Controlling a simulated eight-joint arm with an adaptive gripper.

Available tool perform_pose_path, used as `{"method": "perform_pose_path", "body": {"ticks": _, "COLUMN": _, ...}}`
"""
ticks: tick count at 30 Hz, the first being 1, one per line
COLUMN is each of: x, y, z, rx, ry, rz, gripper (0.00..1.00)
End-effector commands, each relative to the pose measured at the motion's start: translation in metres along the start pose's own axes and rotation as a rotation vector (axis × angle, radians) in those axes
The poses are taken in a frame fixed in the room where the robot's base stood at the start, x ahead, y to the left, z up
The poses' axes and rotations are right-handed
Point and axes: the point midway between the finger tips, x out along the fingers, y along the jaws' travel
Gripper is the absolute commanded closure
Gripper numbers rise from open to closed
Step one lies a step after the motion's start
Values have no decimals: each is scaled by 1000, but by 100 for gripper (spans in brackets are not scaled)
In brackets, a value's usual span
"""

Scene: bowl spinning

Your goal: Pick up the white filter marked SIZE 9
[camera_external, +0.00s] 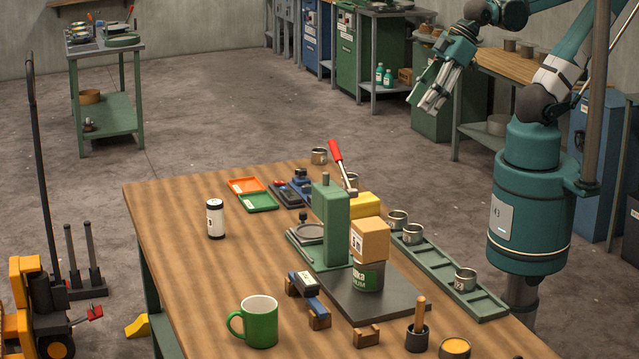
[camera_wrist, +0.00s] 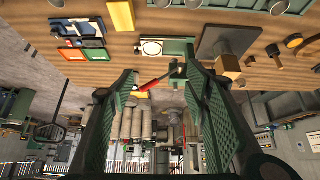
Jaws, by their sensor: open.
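My gripper (camera_external: 432,103) is raised beyond the table's far right side, well away from the cylinder. In the wrist view my gripper (camera_wrist: 162,78) shows two green fingers spread apart with nothing held between them.
A green press (camera_external: 331,225) with a red-handled lever stands mid-table. Orange (camera_external: 247,185) and green (camera_external: 258,202) trays lie behind the cylinder. A green mug (camera_external: 259,322) stands in front. A green rack (camera_external: 450,275) holds metal cups at right. The wood around the cylinder is clear.

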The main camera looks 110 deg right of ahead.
Motion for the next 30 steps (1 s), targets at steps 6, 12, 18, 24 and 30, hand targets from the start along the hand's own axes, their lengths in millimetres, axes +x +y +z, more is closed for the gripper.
{"method": "perform_pose_path", "body": {"ticks": 6, "x": 0, "y": 0, "z": 0, "rx": 0, "ry": 0, "rz": 0, "gripper": 53}}
{"method": "perform_pose_path", "body": {"ticks": 12, "x": 1, "y": 1, "z": -6, "rx": 7, "ry": -4, "rz": 3, "gripper": 53}}
{"method": "perform_pose_path", "body": {"ticks": 18, "x": 6, "y": 4, "z": -26, "rx": 29, "ry": -14, "rz": 12, "gripper": 53}}
{"method": "perform_pose_path", "body": {"ticks": 24, "x": 15, "y": 10, "z": -54, "rx": 64, "ry": -31, "rz": 27, "gripper": 53}}
{"method": "perform_pose_path", "body": {"ticks": 30, "x": 28, "y": 16, "z": -85, "rx": 100, "ry": -48, "rz": 43, "gripper": 53}}
